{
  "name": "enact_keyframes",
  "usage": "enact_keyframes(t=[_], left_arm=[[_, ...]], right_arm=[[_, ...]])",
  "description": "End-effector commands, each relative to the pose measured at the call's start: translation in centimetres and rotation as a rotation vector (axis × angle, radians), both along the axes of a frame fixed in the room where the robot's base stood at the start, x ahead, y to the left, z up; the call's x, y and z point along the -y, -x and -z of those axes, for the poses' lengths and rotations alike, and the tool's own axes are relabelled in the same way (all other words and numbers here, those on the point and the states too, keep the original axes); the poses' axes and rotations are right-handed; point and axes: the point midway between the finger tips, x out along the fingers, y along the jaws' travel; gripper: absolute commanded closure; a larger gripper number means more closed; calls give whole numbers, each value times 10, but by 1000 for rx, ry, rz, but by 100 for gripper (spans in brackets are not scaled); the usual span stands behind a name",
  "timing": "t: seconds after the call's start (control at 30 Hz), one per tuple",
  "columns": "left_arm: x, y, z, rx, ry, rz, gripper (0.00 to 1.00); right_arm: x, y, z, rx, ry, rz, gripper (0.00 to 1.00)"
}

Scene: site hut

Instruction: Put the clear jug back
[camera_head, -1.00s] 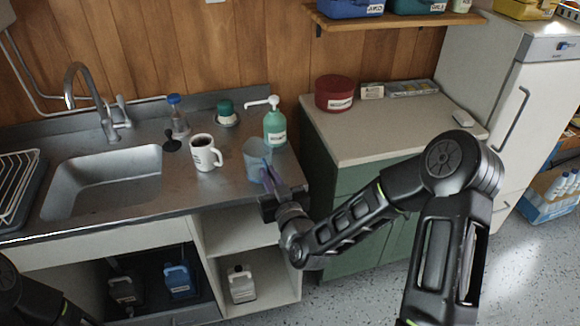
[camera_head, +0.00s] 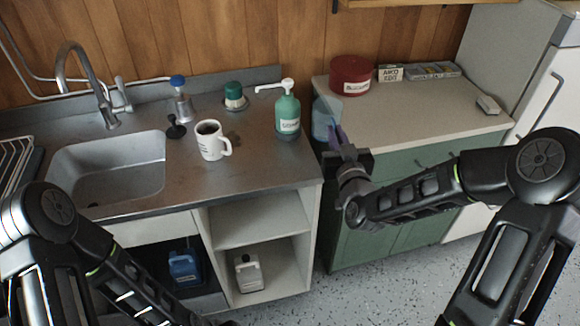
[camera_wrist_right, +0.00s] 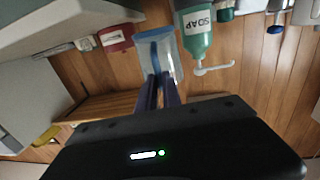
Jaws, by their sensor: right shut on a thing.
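The clear jug (camera_head: 322,119) is a see-through bluish vessel, held in the air by the gap between the sink counter and the green cabinet. My right gripper (camera_head: 337,138) is shut on it, with the purple fingers at its near side. In the right wrist view the jug (camera_wrist_right: 172,55) shows between and beyond the fingertips (camera_wrist_right: 158,82), close to the green soap bottle (camera_wrist_right: 196,35). My left arm shows at the lower left of the head view, but its gripper is out of the picture.
The soap pump bottle (camera_head: 287,113) stands at the sink counter's right end, left of the jug. A white mug (camera_head: 210,146) stands nearer the sink (camera_head: 108,168). The cabinet's beige top (camera_head: 420,112) has free room; a red tin (camera_head: 350,77) and small boxes (camera_head: 418,71) stand at its back.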

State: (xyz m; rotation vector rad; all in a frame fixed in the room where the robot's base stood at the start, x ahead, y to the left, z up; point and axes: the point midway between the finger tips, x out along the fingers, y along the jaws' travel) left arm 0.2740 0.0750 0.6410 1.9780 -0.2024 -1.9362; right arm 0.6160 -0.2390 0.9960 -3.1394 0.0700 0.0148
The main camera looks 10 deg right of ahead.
Motion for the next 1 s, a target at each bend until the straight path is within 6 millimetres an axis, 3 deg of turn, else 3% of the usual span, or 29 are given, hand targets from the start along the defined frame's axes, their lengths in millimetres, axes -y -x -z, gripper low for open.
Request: enact_keyframes(t=[0.37,0.6,0.83,1.0], left_arm=[[0,-2,25,5,2,-1,16],[1,-3,40,8,4,0,16],[1,-4,52,11,5,1,16],[2,-4,56,14,7,3,16]], right_arm=[[10,-11,-53,7,9,-122,100],[-2,-8,-87,4,13,-326,100],[-21,3,-96,2,7,-557,100],[-37,15,-86,0,0,-745,100]])
